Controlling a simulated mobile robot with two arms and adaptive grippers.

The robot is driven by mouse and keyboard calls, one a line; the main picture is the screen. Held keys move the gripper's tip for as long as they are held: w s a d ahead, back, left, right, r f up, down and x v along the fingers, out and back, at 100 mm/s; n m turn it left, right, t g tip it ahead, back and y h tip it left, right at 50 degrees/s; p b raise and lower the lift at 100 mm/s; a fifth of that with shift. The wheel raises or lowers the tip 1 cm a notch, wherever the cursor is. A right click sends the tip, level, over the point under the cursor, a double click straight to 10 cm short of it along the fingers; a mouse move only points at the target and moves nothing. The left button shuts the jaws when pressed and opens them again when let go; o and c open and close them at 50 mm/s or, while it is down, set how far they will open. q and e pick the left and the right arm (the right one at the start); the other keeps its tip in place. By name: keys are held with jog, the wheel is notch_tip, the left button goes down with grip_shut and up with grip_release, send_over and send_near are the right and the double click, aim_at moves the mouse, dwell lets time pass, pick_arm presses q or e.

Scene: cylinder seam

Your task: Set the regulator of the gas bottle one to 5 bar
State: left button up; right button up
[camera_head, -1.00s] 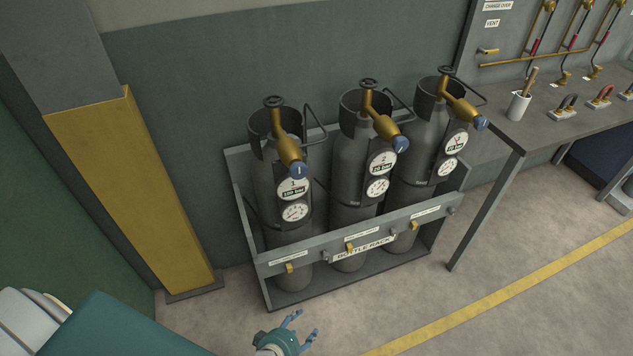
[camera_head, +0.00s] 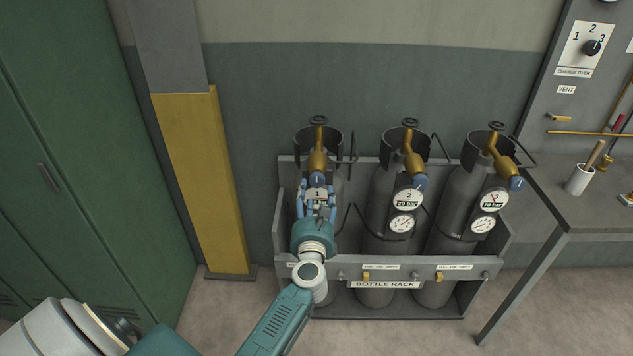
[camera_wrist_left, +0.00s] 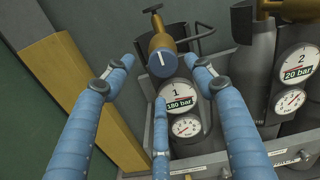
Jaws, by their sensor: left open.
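Gas bottle one (camera_head: 334,170) is the leftmost of three grey bottles in the rack. Its brass regulator (camera_head: 318,161) ends in a blue knob (camera_head: 317,180) with a white mark; the knob also shows in the left wrist view (camera_wrist_left: 162,61). Below it, the upper gauge (camera_wrist_left: 177,97) reads "1" and "180 bar", and a smaller dial (camera_wrist_left: 186,127) sits under that. My left gripper (camera_head: 318,190) is open in front of bottle one, its fingers spread around the knob's sides and below it, with gaps visible. My right gripper is not in view.
Bottle two (camera_head: 391,185) and bottle three (camera_head: 462,190) stand to the right in the bottle rack (camera_head: 440,262). A yellow and grey pillar (camera_head: 205,180) and green lockers (camera_head: 90,170) are on the left. A workbench (camera_head: 560,215) with a white cup (camera_head: 578,180) is at the right.

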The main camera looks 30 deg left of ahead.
aim_at(317, 181)
pick_arm(q)
jog(key=x, duration=0.5)
jog(key=shift+w+d+r, duration=0.1)
jog(key=shift+w, duration=0.3)
jog(key=shift+w+a, duration=0.3)
jog(key=shift+w, duration=0.05)
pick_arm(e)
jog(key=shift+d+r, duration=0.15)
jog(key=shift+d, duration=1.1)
pick_arm(q)
jog(key=c, duration=1.1)
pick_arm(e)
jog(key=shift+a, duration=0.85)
